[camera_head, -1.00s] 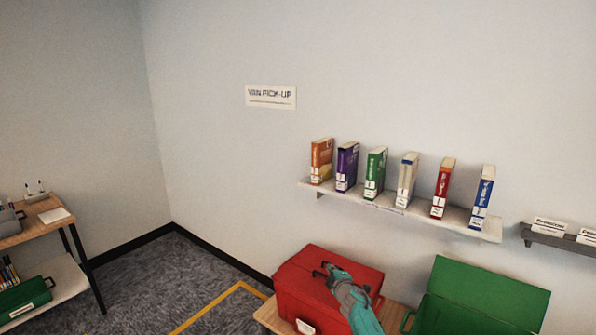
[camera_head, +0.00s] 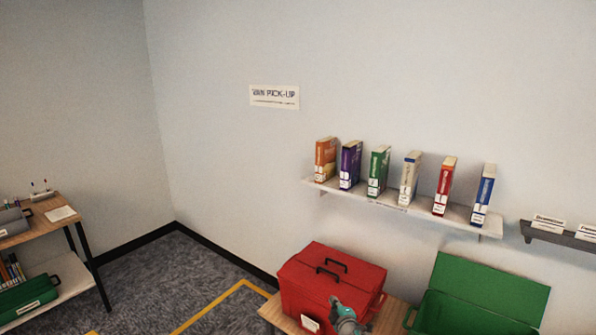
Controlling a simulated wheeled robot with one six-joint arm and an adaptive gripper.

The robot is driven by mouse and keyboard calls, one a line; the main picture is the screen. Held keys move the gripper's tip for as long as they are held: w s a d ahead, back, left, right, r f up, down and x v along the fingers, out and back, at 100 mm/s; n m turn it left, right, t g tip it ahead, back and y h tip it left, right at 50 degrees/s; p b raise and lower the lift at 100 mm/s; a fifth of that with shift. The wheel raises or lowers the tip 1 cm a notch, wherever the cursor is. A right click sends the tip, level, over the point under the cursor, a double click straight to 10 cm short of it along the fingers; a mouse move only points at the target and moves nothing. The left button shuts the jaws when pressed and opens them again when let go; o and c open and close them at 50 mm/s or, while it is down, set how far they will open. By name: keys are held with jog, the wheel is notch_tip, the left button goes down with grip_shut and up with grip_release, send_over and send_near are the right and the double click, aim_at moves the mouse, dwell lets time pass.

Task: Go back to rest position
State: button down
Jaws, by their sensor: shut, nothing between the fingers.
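My gripper (camera_head: 336,302) shows small at the bottom edge, at the end of my teal arm. It is in front of the red box (camera_head: 305,285) and overlaps its lower front in the picture. Its fingers are hard to make out, but it is shut and holds nothing. The red box has its lid down, with two dark handles on top, and stands on a wooden table (camera_head: 392,315). The rest of my arm is cut off by the bottom edge.
An open green box (camera_head: 485,295) stands right of the red one. Above, a wall shelf (camera_head: 410,208) holds several upright books. A grey label ledge (camera_head: 560,238) is at right. A desk (camera_head: 45,215) stands at far left. Carpet between is clear.

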jog(key=s+d+f+m, duration=0.1)
jog(key=s+f+m, duration=0.1)
jog(key=s+f, duration=0.7)
jog(key=s+d+f+m, duration=0.15)
jog(key=s+f, duration=0.25)
jog(key=s, duration=0.8)
jog(key=s+f+m+h, duration=0.15)
jog(key=s+m, duration=0.25)
jog(key=s, duration=2)
jog(key=s+d+r+m, duration=0.1)
jog(key=s+r, duration=0.3)
jog(key=s, duration=0.3)
jog(key=s+r+m, duration=0.2)
jog(key=s+r, duration=0.2)
jog(key=s, duration=0.3)
jog(key=s+d+r+m, duration=0.1)
jog(key=s+r, duration=0.2)
jog(key=s, duration=0.4)
jog(key=s+r+m, duration=0.2)
jog(key=s+r, duration=0.3)
jog(key=r, duration=0.4)
jog(key=s+d+r+m+h, duration=0.1)
jog(key=s+r+m, duration=0.1)
jog(key=s+r, duration=0.4)
notch_tip(320, 180, up, 3)
jog(key=shift+s+r, duration=0.15)
jog(key=shift+r, duration=0.05)
